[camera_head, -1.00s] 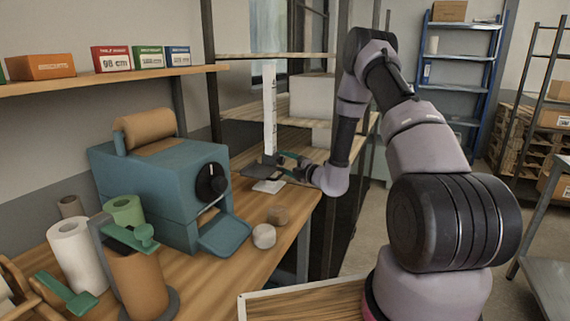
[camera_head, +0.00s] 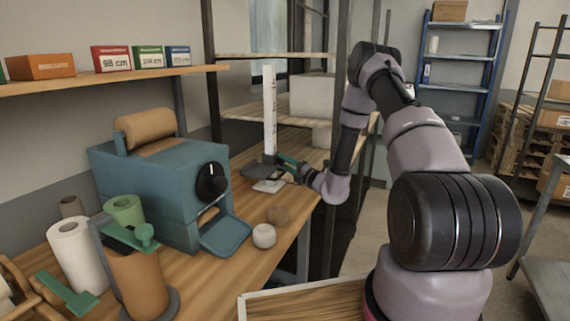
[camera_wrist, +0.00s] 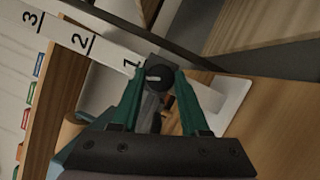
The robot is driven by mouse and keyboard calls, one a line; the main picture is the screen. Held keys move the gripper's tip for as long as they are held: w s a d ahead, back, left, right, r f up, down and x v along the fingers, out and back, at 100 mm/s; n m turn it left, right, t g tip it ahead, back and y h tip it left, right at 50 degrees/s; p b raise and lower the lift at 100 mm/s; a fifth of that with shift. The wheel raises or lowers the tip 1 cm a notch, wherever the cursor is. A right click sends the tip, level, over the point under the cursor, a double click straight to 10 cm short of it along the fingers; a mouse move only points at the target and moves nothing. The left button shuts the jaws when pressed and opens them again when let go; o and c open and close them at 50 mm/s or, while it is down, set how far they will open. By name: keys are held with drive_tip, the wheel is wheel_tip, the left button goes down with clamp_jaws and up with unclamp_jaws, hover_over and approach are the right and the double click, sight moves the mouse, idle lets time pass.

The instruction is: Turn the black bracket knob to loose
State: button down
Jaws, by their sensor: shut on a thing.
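The black bracket knob (camera_wrist: 159,75) is a small round knob with a pale mark on its face. In the wrist view it sits between the green fingertips of my gripper (camera_wrist: 157,76), which is shut on it. The knob is beside a white upright scale (camera_wrist: 82,42) with printed numbers. In the head view the scale (camera_head: 269,112) stands on a white base (camera_head: 268,186), with a dark bracket (camera_head: 256,171) low on it. My gripper (camera_head: 282,160) reaches it from the right; the knob cannot be made out there.
A teal machine (camera_head: 165,190) with a black dial and open flap stands left on the wooden bench. A shelf post (camera_head: 335,150) rises close behind my wrist.

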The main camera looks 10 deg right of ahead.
drive_tip(key=n+y, duration=0.1)
drive_tip(key=n, duration=0.2)
drive_tip(key=n+y, duration=0.1)
drive_tip(key=n, duration=0.2)
drive_tip(key=shift+d+f+n, duration=0.15)
drive_tip(key=shift+f+n, duration=0.05)
drive_tip(key=shift+n, duration=0.1)
drive_tip(key=shift+w+n+g+y, duration=0.15)
drive_tip(key=shift+n+y, duration=0.5)
drive_tip(key=shift+n, duration=0.6)
drive_tip(key=shift+s+n+g+y, duration=0.15)
drive_tip(key=shift+n+y, duration=0.5)
drive_tip(key=shift+n, duration=0.6)
drive_tip(key=shift+w, duration=0.1)
drive_tip(key=shift+c, duration=2.2)
unclamp_jaws()
drive_tip(key=v, duration=1)
drive_tip(key=shift+s+d+f, duration=0.2)
drive_tip(key=shift+d+f, duration=0.05)
drive_tip(key=shift+d, duration=0.05)
